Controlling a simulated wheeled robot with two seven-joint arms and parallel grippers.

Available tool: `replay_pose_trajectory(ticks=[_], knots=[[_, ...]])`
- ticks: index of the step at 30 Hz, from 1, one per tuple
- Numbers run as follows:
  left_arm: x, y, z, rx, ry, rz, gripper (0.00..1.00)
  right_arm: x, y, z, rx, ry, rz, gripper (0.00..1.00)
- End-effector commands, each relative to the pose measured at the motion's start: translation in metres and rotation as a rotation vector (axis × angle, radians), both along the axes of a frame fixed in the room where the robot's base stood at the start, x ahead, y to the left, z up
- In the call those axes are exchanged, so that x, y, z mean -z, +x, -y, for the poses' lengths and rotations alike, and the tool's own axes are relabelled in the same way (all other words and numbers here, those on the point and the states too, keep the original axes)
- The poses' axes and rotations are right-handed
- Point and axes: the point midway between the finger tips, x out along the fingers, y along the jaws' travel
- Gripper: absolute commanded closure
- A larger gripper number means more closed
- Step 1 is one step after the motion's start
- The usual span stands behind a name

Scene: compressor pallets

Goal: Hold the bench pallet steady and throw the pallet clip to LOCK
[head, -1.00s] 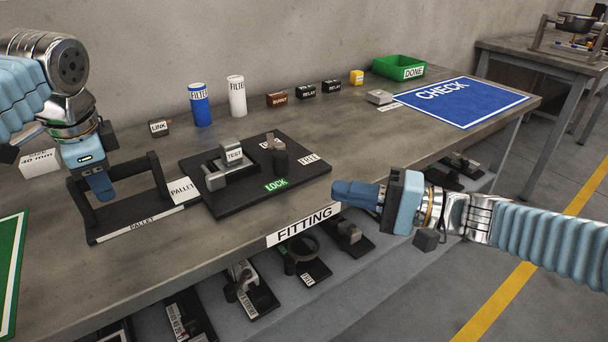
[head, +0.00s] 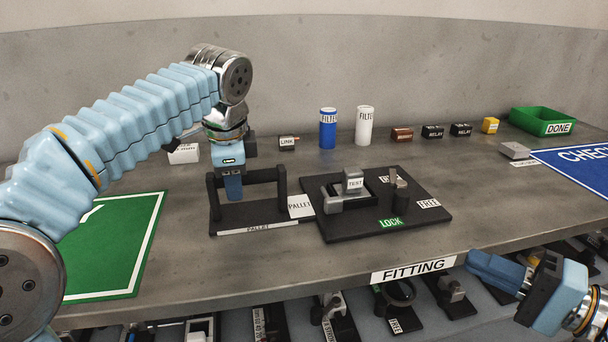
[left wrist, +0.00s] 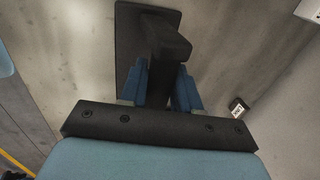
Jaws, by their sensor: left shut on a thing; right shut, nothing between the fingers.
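The black bench pallet (head: 278,213) lies on the workbench, with a raised bar handle and a PALLET label on its front edge. My left gripper (head: 233,190) is shut on the handle bar from above; the left wrist view shows the dark bar (left wrist: 165,45) between its blue fingers. Right of it, touching or nearly so, is a black plate (head: 340,228) with a grey TEST block (head: 352,183). The pallet clip (head: 396,190), a dark post with a small lever, stands on that plate between the green LOCK label (head: 391,223) and white FREE label (head: 428,204). My right gripper (head: 493,268) is shut and empty, before the bench's front edge.
A blue filter (head: 328,130), white filter (head: 363,126), several small blocks and a green DONE bin (head: 543,122) stand along the back. A green mat (head: 110,245) lies left, a blue CHECK mat (head: 585,165) right. Fittings sit on a lower shelf.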

Motion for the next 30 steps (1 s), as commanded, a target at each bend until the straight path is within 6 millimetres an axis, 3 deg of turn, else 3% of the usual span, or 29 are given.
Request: replay_pose_trajectory(ticks=[9,10,16,25,30], knots=[[0.006,0.0,0.001,0.001,0.003,-0.013,1.0,0.001,0.0,0.0,0.0,0.0,0.0,1.0],[0.006,0.0,0.001,0.001,0.003,-0.013,0.67,0.001,0.0,0.0,0.0,0.0,0.0,1.0],[0.004,0.0,0.001,0.001,0.002,-0.008,0.39,0.001,0.0,0.0,0.0,0.0,0.0,1.0],[-0.001,0.0,0.0,0.001,0.001,-0.002,0.39,0.0,0.0,0.0,0.0,0.0,0.0,1.0],[-0.022,-0.005,0.003,0.0,-0.001,0.0,0.39,0.0,0.0,0.0,0.0,0.0,0.0,1.0]])
